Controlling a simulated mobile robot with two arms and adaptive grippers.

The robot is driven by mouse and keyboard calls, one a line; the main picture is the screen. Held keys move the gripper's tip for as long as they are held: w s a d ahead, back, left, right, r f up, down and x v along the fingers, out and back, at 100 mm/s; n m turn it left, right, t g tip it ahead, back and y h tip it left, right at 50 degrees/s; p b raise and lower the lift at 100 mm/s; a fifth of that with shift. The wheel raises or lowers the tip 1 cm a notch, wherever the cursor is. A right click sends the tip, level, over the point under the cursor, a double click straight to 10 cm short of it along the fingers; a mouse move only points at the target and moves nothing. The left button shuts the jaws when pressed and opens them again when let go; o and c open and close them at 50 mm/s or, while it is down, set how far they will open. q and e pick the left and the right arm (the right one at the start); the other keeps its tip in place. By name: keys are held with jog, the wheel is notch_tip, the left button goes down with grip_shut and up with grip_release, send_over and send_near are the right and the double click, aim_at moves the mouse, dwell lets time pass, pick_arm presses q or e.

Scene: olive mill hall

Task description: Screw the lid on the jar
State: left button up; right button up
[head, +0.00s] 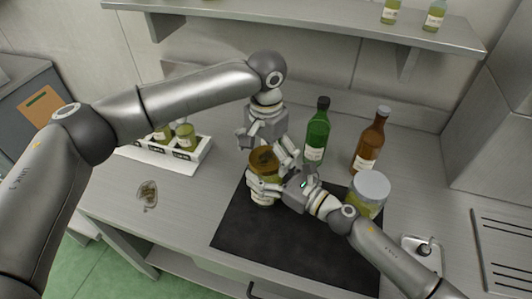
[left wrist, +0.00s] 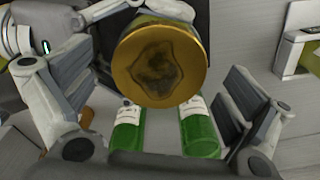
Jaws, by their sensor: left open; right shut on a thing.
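The jar (head: 263,191) stands upright at the left part of the dark mat, with greenish contents. A gold-brown lid (head: 264,158) sits on its top; I cannot tell how tightly. My right gripper (head: 279,183) is shut on the jar's side from the right. My left gripper (head: 266,147) is open above the lid, pointing down. In the left wrist view the round gold lid (left wrist: 160,60) lies between the spread fingers of the left gripper (left wrist: 160,92), with gaps on both sides. The jar's body is mostly hidden there.
A green bottle (head: 317,138), a brown bottle (head: 369,145) and a large jar with a pale lid (head: 369,190) stand right of the grippers. A white tray (head: 190,160) with small jars is at left. The dark mat (head: 250,240) is clear in front.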

pick_arm(q)
notch_tip(320, 180, up, 12)
dwell(0.4)
pick_arm(e)
jog(key=o, duration=2)
jog(key=shift+o, duration=0.2)
jog(key=v, duration=1.2)
pick_arm(q)
jog(key=shift+f, duration=0.1)
